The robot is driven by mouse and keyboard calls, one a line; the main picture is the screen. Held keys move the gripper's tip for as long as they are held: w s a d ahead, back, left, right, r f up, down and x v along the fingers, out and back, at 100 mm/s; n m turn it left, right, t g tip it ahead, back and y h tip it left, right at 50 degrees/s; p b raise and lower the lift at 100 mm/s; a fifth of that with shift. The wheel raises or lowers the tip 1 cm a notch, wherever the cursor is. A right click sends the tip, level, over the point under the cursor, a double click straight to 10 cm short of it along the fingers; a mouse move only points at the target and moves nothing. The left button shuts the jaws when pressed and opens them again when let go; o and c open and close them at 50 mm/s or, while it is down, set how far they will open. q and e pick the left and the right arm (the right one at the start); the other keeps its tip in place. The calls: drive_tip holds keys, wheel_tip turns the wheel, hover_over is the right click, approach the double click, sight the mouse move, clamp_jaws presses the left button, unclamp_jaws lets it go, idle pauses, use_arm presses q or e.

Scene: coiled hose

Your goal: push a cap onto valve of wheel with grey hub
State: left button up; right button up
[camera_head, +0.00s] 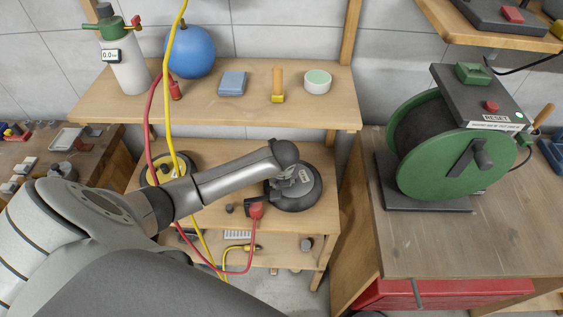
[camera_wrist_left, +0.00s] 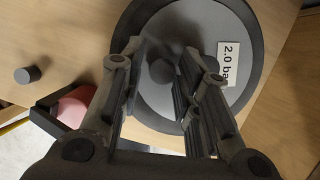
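The wheel with the grey hub (camera_head: 293,202) lies flat on the middle shelf. Its hub (camera_wrist_left: 150,101) carries a "2.0 ba…" label (camera_wrist_left: 230,62) in the left wrist view. My left gripper (camera_wrist_left: 163,50) is right over the hub, its fingers apart on either side of a dark round piece (camera_wrist_left: 161,71). I cannot tell whether that piece is a cap or the bare valve; slim gaps seem to show beside it. A dark cap (camera_wrist_left: 27,75) stands on the board beside the wheel, also in the head view (camera_head: 229,208). My right gripper is not in view.
A red pump connector (camera_head: 256,209) with a red hose lies close to the wheel. A yellow-hub wheel (camera_head: 153,172) is to the left, behind a yellow hose. The upper shelf (camera_head: 215,112) overhangs behind. A green hose reel (camera_head: 457,165) stands on the right bench.

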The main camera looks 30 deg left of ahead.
use_arm(q)
drive_tip(key=shift+o, duration=0.4)
drive_tip(key=shift+w+r, duration=0.15)
drive_tip(key=shift+r, duration=0.1)
drive_tip(key=shift+d+r, duration=0.1)
drive_tip(key=shift+r, duration=0.25)
drive_tip(key=v, duration=0.6)
drive_tip(key=shift+s, duration=0.4)
